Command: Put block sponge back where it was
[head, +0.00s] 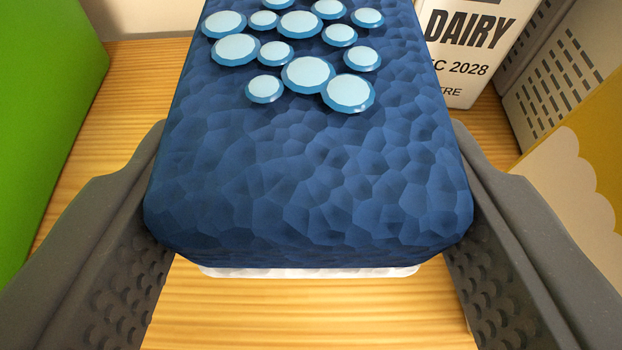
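The block sponge (310,180) is dark blue with a cell-like pattern, light blue discs on its far part and a white underside layer at its near edge. It fills the middle of the head view, its near end toward me. My gripper (310,135) has one grey finger against each long side of it, with no gap visible at either side. The gripper is shut on the sponge. The sponge's far end is cut off by the top of the frame. Whether it touches the wooden surface cannot be told.
A green box face (45,110) stands at the left. A white carton reading "DAIRY" (470,60) stands behind at the right, beside a grey slotted container (550,80) and a yellow and cream item (580,160). Bare wooden surface (310,310) shows in front.

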